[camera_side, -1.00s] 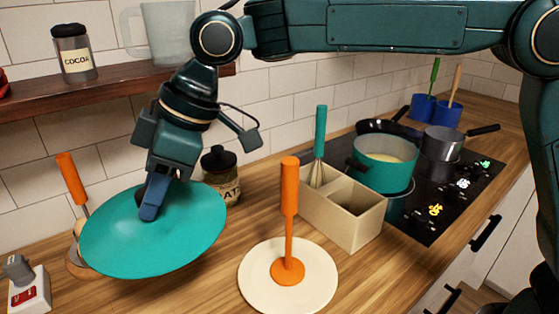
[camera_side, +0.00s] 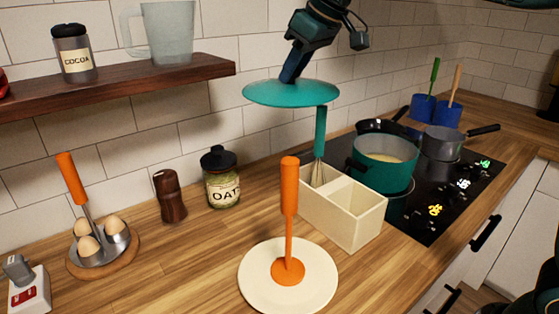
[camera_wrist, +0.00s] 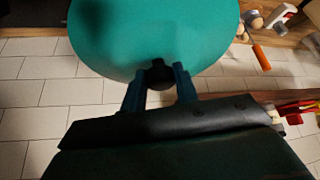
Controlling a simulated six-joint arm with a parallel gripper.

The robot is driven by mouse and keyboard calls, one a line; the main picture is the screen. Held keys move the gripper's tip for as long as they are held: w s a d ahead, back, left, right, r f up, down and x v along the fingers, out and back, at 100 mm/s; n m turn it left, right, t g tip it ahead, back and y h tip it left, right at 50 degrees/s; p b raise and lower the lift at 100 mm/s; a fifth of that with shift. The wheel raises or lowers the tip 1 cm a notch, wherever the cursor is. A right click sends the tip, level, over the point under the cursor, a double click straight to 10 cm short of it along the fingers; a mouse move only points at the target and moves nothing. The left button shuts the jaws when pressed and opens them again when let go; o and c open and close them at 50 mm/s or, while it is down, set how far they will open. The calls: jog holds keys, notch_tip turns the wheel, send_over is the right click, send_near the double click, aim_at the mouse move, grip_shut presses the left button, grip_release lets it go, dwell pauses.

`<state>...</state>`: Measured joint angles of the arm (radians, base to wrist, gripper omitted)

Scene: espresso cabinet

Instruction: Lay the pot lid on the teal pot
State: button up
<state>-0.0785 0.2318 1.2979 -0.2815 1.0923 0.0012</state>
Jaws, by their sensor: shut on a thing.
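The teal pot lid (camera_side: 290,94) hangs in the air in the side view, roughly level, above the whisk and the divided holder. My gripper (camera_side: 292,72) is shut on the lid from above. In the wrist view the lid (camera_wrist: 160,35) fills the top middle, and its dark knob (camera_wrist: 158,74) sits between my fingers (camera_wrist: 160,90). The teal pot (camera_side: 385,172) stands on the cooktop, right of and below the lid. It is open at the top, with pale contents inside.
A cream divided holder (camera_side: 356,218) with a teal-handled whisk (camera_side: 320,130) stands left of the pot. A black pan (camera_side: 375,127) and a grey saucepan (camera_side: 441,142) share the cooktop (camera_side: 440,180). An orange-handled tool (camera_side: 289,215) stands on a cream plate (camera_side: 260,290).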

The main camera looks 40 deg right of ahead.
jog(key=s+d+m+h, duration=0.1)
jog(key=s+d+m, duration=0.2)
jog(key=d, duration=0.7)
jog(key=s+d+m+h, duration=0.2)
jog(key=s+d+m, duration=0.1)
jog(key=d, duration=0.7)
jog(key=s+d+m+h, duration=0.1)
jog(key=s+d+m, duration=0.25)
jog(key=d, duration=0.65)
jog(key=s+d+f, duration=0.5)
jog(key=d+f, duration=0.1)
jog(key=d, duration=0.2)
jog(key=w+a+f+n+y, duration=0.4)
jog(key=w+a+f+n, duration=0.2)
jog(key=w+n, duration=0.3)
jog(key=shift+x, duration=0.95)
jog(key=shift+d+f, duration=0.2)
jog(key=shift+f, duration=2.5)
jog(key=shift+f, duration=0.75)
